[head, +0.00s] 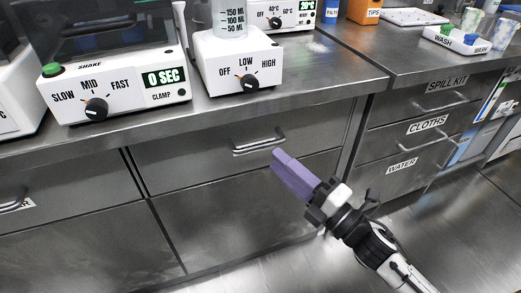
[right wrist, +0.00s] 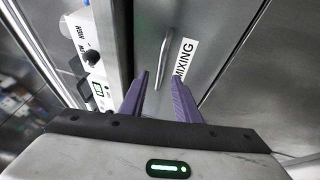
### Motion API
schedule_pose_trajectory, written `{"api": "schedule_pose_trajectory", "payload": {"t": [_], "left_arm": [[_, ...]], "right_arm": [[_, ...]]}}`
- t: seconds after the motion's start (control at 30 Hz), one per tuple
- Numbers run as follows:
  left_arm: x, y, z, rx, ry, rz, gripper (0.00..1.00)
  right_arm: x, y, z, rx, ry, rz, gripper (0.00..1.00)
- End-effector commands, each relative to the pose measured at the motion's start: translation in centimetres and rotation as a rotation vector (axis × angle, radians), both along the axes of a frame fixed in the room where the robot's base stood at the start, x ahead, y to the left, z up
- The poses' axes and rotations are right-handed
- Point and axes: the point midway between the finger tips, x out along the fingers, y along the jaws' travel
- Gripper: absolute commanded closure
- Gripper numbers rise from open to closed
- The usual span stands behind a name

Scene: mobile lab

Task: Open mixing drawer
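The mixing drawer (head: 190,150) is a steel drawer front under the counter, and it looks closed. Its bar handle (head: 258,142) is in plain view in the head view. In the right wrist view the handle (right wrist: 164,58) stands just beyond my fingertips, with the MIXING label (right wrist: 184,58) beside it. My right gripper (head: 280,157) has purple fingers and is just right of and below the handle. In the wrist view the gripper (right wrist: 158,78) is open and empty, its fingers apart and pointing towards the handle. The label is not visible in the head view. My left gripper is not in view.
The steel counter edge (head: 300,91) overhangs the drawers. A shaker (head: 115,88) and a LOW/HIGH dial device (head: 238,62) stand on it. Drawers labelled SPILL KIT (head: 447,84), CLOTHS (head: 427,125) and WATER (head: 402,165) are at right. The floor (head: 480,235) in front is clear.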

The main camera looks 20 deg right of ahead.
Motion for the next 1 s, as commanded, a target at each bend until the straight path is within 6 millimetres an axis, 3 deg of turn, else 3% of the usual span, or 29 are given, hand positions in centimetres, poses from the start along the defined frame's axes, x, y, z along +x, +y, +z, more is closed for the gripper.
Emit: {"api": "schedule_pose_trajectory", "payload": {"t": [0.2, 0.4, 0.8, 1.0], "left_arm": [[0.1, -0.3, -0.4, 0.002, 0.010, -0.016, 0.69], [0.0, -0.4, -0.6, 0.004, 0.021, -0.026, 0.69], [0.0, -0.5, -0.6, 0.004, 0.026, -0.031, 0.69], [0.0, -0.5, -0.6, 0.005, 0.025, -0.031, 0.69]], "right_arm": [[3.7, 1.7, 0.7, 0.004, -0.001, 0.001, 0.71], [5.9, 2.7, 1.0, 0.004, 0.003, 0.000, 0.71], [6.6, 3.1, 1.2, 0.006, 0.005, -0.001, 0.71], [6.6, 3.1, 1.2, 0.006, 0.005, -0.001, 1.00]]}}
